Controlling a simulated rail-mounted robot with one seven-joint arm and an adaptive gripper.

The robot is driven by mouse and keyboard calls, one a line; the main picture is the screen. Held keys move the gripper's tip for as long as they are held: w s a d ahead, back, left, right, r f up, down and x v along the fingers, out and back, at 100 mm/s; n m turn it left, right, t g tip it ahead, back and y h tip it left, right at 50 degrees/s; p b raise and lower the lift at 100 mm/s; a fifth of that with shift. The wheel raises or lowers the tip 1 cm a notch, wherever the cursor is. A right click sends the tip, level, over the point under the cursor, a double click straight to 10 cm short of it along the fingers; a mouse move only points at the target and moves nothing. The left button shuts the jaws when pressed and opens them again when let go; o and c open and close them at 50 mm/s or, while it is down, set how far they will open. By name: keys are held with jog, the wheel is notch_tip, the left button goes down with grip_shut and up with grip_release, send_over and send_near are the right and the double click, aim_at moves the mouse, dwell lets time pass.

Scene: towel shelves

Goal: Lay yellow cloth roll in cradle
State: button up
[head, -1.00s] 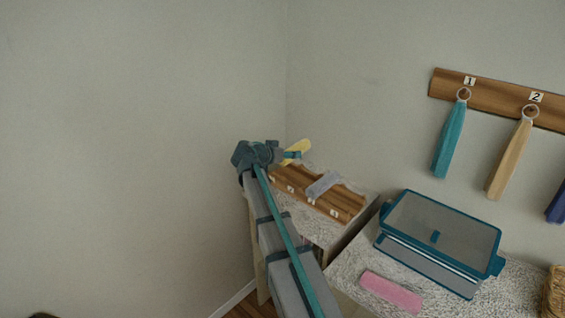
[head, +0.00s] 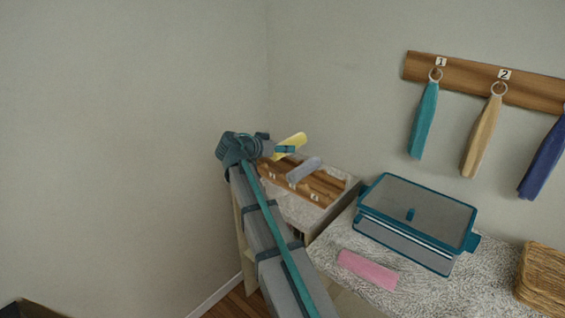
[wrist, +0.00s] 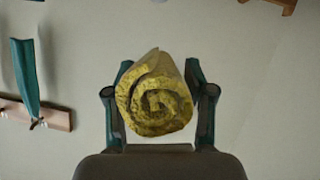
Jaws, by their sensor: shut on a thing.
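The yellow cloth roll (head: 292,142) is held between the fingers of my gripper (head: 285,150), above the far left part of the wooden cradle rack. In the wrist view the yellow roll (wrist: 158,100) shows its spiral end, with a teal finger of my gripper (wrist: 158,105) on each side. The wooden cradle rack (head: 327,184) lies on a speckled counter and has numbered white labels along its front. A grey roll (head: 305,169) rests across its middle. The rack's left end is partly hidden by my gripper and arm.
A teal-edged lidded box (head: 418,215) and a pink roll (head: 367,270) are on the nearer speckled counter (head: 330,236). A woven basket (head: 545,277) stands at right. Teal (head: 424,120), tan (head: 481,137) and blue (head: 543,160) towels hang from a wall rail (head: 480,80).

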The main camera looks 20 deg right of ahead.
jog(key=w+d+f+p, duration=0.1)
jog(key=w+f, duration=0.2)
jog(key=w+d+f+p, duration=0.1)
jog(key=w+f, duration=0.2)
jog(key=f, duration=0.1)
jog(key=w+d+f+p, duration=0.1)
jog(key=w+f+p, duration=0.1)
jog(key=w+f, duration=0.1)
jog(key=shift+w+d+f, duration=0.1)
jog(key=shift+w+f, duration=0.15)
jog(key=shift+f, duration=0.35)
jog(key=shift+f+b, duration=0.55)
jog(key=shift+b, duration=0.25)
jog(key=o, duration=1.2)
jog(key=shift+r, duration=0.1)
jog(key=shift+c, duration=0.2)
